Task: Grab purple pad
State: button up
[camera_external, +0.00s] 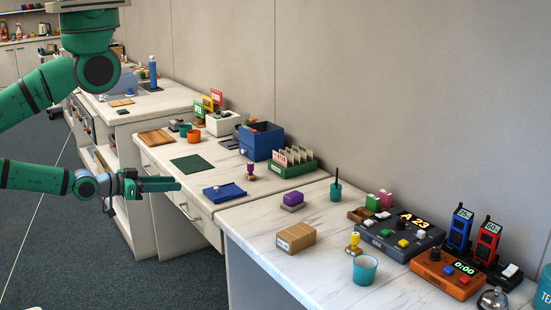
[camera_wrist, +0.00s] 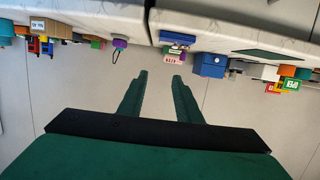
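That view looks upside down. A small purple thing (camera_wrist: 119,43) shows there near the counter edge, but I cannot tell whether it is the pad.
A purple-handled stamp (camera_external: 250,168) and blue tray (camera_external: 223,193) are on the middle counter. The floor beside the counters is clear.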

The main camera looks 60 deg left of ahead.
dwell(0.3)
jog(key=o, duration=1.2)
